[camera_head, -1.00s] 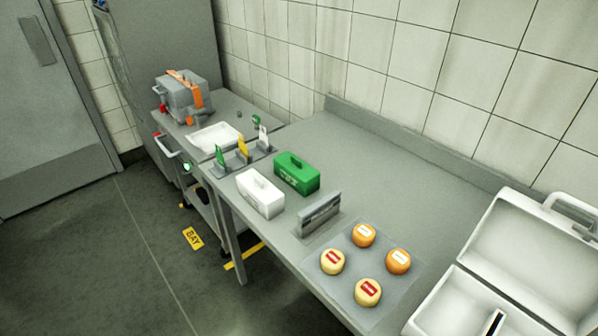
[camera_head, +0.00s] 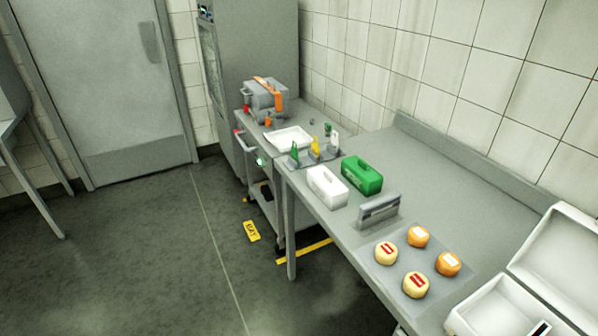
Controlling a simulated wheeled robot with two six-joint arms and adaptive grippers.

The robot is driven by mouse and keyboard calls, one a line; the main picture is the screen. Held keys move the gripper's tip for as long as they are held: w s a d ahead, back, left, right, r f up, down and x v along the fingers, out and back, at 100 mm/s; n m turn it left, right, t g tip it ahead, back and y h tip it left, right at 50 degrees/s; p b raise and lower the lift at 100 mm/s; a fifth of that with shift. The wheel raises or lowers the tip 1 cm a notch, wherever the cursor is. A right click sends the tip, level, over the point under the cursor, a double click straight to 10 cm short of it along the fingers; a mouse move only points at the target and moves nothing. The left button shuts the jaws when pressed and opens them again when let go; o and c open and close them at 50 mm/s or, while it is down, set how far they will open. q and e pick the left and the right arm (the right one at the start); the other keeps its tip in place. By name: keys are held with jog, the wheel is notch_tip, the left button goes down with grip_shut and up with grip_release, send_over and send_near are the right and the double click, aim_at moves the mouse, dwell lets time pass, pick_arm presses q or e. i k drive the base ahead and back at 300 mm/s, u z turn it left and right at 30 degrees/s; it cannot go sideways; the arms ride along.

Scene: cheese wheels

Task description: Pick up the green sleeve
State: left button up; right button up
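Several green things show, and I cannot tell for sure which is the sleeve. A thin green upright piece (camera_head: 294,153) stands at the left end of a grey holder (camera_head: 307,163), beside a yellow one (camera_head: 315,147) and a white one (camera_head: 335,142). A green box with a handle (camera_head: 362,180) stands on the steel table (camera_head: 440,180), right of a white box (camera_head: 326,187). A small green object (camera_head: 327,129) sits behind the holder. Neither of my grippers is in view.
Two orange and two pale yellow cheese wheels (camera_head: 415,284) lie on a grey mat, near a grey metal stand (camera_head: 379,210). An open white case (camera_head: 500,305) is at right. A white tray (camera_head: 289,138) and a grey machine (camera_head: 266,98) are farther left. The floor (camera_head: 150,260) at left is clear.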

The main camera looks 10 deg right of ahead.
aim_at(369, 182)
jog(key=u, duration=0.75)
jog(key=i, duration=2.65)
jog(key=z, duration=3.5)
